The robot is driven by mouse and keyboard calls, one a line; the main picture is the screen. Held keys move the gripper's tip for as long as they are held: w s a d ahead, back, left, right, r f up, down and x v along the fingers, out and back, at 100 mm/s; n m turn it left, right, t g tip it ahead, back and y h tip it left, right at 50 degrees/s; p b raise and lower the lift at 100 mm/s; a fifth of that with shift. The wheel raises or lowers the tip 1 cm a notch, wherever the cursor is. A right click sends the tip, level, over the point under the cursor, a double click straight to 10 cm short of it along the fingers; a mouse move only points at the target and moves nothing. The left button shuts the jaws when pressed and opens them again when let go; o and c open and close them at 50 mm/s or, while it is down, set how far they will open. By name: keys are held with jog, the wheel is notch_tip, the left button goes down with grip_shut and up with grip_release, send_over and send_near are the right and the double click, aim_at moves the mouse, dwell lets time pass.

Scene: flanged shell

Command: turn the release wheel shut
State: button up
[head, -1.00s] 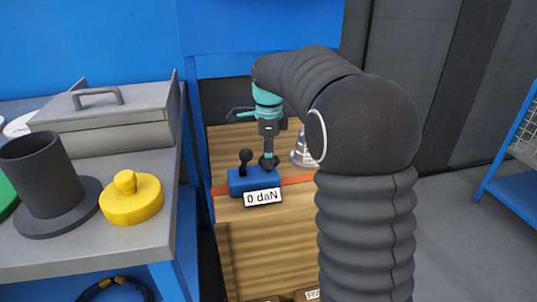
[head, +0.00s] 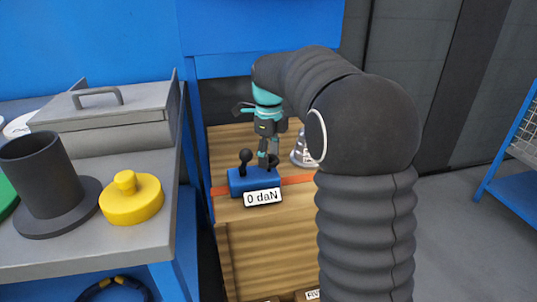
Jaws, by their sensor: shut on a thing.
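A blue tensioning block (head: 240,184) lies on an orange strap across a wooden crate, with a white "0 daN" label (head: 263,197) on its front. A small black release wheel (head: 274,159) sits on the right part of its top and is partly hidden by the fingers. My gripper (head: 268,163) points straight down from above and is shut on the wheel. The wheel's exact angle is too small to tell. A black ball-topped lever (head: 246,161) stands upright just left of the gripper.
The wooden crate (head: 250,222) stands between a blue post and my arm. A silver cone-shaped thing (head: 301,152) stands behind to the right. The grey bench (head: 70,258) at left carries a yellow lidded part (head: 131,199), a dark flanged cylinder (head: 42,180) and a grey box (head: 110,118).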

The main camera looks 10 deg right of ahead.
jog(key=shift+f, duration=0.1)
jog(key=o, duration=1.2)
jog(key=shift+c, duration=0.2)
notch_tip(320, 180, up, 12)
jog(key=shift+s, duration=0.1)
